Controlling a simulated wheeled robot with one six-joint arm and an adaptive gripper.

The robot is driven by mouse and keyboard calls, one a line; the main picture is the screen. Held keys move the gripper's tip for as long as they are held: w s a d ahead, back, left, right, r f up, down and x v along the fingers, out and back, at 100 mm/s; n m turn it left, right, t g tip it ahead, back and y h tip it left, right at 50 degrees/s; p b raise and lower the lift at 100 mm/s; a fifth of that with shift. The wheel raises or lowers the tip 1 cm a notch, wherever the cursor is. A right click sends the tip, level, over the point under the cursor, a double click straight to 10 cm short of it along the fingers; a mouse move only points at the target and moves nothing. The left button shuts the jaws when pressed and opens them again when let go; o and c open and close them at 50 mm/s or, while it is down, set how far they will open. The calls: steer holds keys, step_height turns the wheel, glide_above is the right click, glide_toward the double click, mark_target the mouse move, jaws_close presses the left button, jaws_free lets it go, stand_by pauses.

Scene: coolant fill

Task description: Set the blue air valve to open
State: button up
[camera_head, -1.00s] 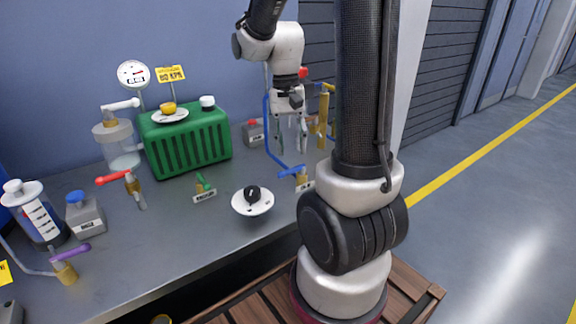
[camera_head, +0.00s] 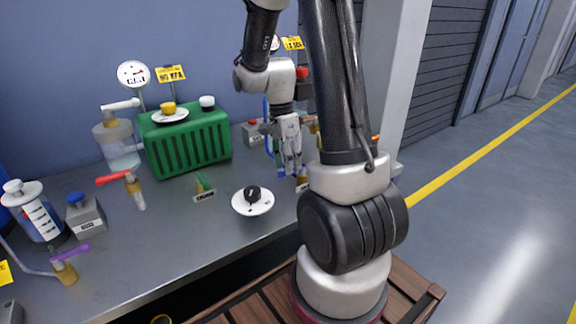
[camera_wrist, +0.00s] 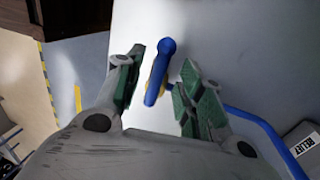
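The blue air valve's lever (camera_wrist: 158,75) lies between my gripper's (camera_wrist: 161,90) two green-padded fingers in the wrist view. Gaps show on both sides of the lever, so the fingers are open around it and not clamped. In the head view, my gripper (camera_head: 289,170) points down at the valve near the bench's right end and hides most of it. A little of its brass body (camera_head: 302,182) shows beside the fingers. A blue pipe (camera_wrist: 255,122) runs off to the right in the wrist view.
Left of my gripper stand a black knob on a white dial (camera_head: 252,201), a green-handled valve (camera_head: 203,186) and a green tank (camera_head: 187,144). A red-handled valve (camera_head: 131,186) stands farther left. A RELIEF label (camera_wrist: 304,140) shows in the wrist view. The bench front is clear.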

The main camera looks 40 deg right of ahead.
steer(key=shift+s+f, duration=0.15)
steer(key=shift+f, duration=0.45)
steer(key=shift+c, duration=0.3)
jaws_close()
